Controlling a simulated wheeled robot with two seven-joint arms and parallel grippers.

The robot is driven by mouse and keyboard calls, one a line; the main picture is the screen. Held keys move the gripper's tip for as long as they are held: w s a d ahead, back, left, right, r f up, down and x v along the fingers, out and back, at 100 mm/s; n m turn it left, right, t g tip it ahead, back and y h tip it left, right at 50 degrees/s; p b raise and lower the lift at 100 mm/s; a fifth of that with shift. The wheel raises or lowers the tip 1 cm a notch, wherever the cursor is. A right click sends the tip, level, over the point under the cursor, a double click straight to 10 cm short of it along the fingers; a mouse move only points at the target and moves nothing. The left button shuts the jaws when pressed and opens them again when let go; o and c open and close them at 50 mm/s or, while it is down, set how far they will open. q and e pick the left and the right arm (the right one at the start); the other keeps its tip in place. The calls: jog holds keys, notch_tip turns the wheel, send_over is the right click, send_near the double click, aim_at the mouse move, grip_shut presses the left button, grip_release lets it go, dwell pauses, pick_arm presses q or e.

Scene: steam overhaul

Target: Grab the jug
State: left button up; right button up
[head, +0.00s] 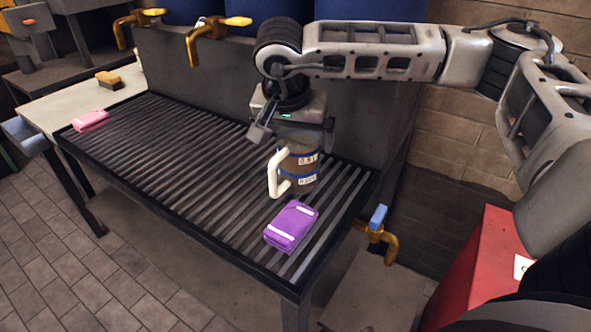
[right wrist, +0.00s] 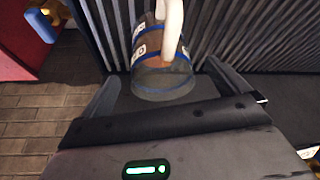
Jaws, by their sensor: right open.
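The jug (head: 304,171) stands on the slatted rack toward its right end. It is brownish and see-through, with blue bands, white labels and a white handle on its left side. My right gripper (head: 292,135) is above the jug, pointing down, with its upper part hidden behind the gripper. In the right wrist view the jug (right wrist: 163,80) lies between the two spread fingers of the right gripper (right wrist: 165,92). The fingers are open, and I cannot tell whether either one touches it. My left gripper is not in view.
A pink cloth (head: 91,121) and a brush (head: 108,80) are at the left. Brass taps (head: 212,38) jut out above the rack. A red box (head: 478,262) stands at right.

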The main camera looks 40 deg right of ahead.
aim_at(291, 167)
jog(key=x, duration=0.5)
jog(key=shift+d+f, duration=0.1)
jog(key=shift+f, duration=0.25)
jog(key=shift+r, duration=0.1)
jog(key=c, duration=1.5)
